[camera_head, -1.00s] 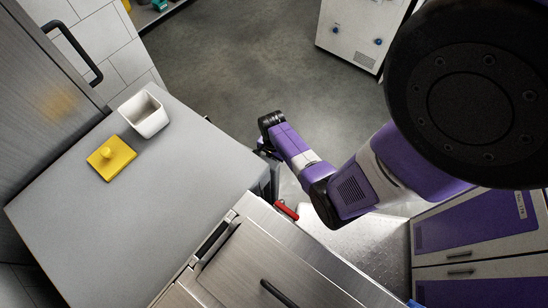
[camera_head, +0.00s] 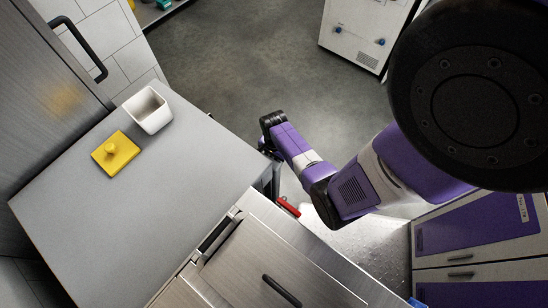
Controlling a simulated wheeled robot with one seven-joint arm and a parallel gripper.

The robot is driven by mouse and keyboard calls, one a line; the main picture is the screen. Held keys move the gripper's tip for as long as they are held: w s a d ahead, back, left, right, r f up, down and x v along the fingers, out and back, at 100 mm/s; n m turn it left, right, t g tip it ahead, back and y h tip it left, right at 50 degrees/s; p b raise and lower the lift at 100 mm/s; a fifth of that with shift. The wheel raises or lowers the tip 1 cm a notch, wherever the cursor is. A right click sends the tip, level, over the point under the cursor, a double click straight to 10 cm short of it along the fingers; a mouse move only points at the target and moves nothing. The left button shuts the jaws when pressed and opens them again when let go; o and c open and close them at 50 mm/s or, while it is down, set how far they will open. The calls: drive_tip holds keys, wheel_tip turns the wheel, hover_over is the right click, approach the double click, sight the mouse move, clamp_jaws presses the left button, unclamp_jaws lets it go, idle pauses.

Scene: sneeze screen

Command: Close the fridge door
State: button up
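A tall brushed-metal front (camera_head: 50,110) with a black bar handle (camera_head: 84,50) stands at the upper left; it looks like a fridge door, but I cannot tell how far it is open. A lower metal unit at the bottom has a panel (camera_head: 250,262) with a black handle (camera_head: 281,291); I cannot tell whether it is a fridge door or a lid. My gripper (camera_head: 266,148) is beyond the right edge of the grey worktop, well apart from the black handle. Its fingers are mostly hidden behind my wrist and the worktop corner.
A grey worktop (camera_head: 150,220) holds a white square container (camera_head: 148,111) and its yellow lid (camera_head: 117,152). A red object (camera_head: 288,207) shows near my forearm. A white cabinet (camera_head: 362,35) stands at the back, purple-fronted cabinets (camera_head: 472,232) at the right. The middle floor is clear.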

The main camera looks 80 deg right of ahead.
drive_tip(key=shift+r+p, duration=0.35)
drive_tip(key=shift+r, duration=3.55)
drive_tip(key=shift+c, duration=0.2)
